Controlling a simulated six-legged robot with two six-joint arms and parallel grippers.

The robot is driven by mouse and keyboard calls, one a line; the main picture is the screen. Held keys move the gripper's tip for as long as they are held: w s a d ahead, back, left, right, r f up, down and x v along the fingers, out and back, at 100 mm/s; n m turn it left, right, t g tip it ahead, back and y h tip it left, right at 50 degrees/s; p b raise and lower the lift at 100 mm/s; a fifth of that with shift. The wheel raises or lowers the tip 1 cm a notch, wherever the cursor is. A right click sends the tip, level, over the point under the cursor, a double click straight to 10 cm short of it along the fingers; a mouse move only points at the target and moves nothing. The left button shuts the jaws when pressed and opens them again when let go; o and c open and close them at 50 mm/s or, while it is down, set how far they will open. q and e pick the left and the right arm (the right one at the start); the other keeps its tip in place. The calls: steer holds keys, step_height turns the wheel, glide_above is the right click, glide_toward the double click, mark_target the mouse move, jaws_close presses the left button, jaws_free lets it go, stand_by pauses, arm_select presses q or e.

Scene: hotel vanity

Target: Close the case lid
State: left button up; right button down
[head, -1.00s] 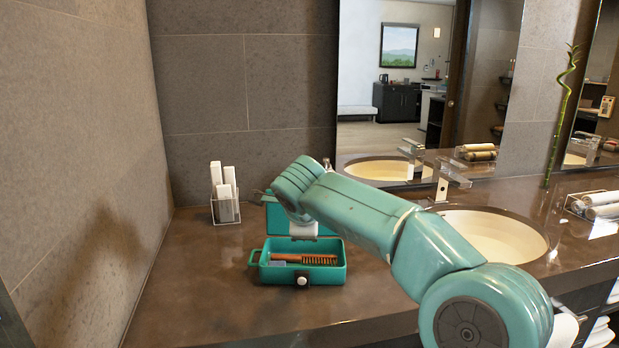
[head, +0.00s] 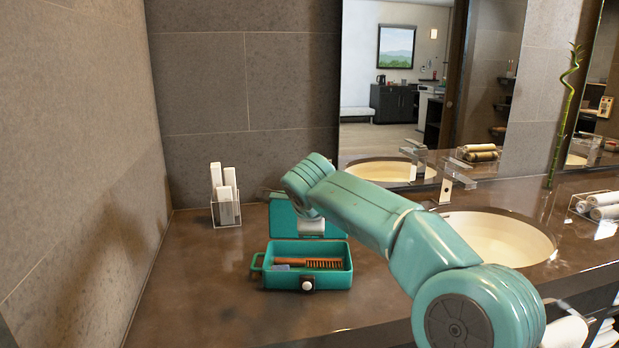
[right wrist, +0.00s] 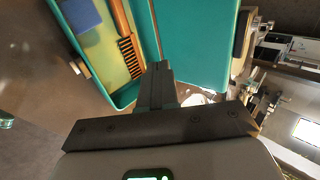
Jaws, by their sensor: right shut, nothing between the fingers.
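The teal case stands open on the counter in the head view, its base (head: 340,282) toward me and its lid (head: 283,221) raised behind it. A brown brush (head: 325,264) and a small bluish item (head: 282,267) lie in the base. My right arm reaches over from the right and covers part of the lid; its fingers are hidden there. In the right wrist view, my right gripper (right wrist: 157,75) is shut and empty, its tips close to where the base (right wrist: 85,62) and the lid (right wrist: 197,38) meet. I cannot tell whether they touch. My left gripper is not in view.
A clear holder (head: 226,213) with white items stands at the back left. A sink (head: 495,238) with a faucet (head: 445,188) is at the right, and a tray of rolled towels (head: 604,207) beyond it. The counter left of the case is clear.

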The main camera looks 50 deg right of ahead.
steer(key=w+d+r+p, duration=0.2)
steer(key=d+r+p, duration=0.1)
steer(key=r, duration=0.6)
steer(key=shift+w+d+p, duration=0.2)
steer(key=shift+w+p, duration=0.1)
steer(key=shift+p, duration=0.6)
steer(key=shift+r, duration=0.1)
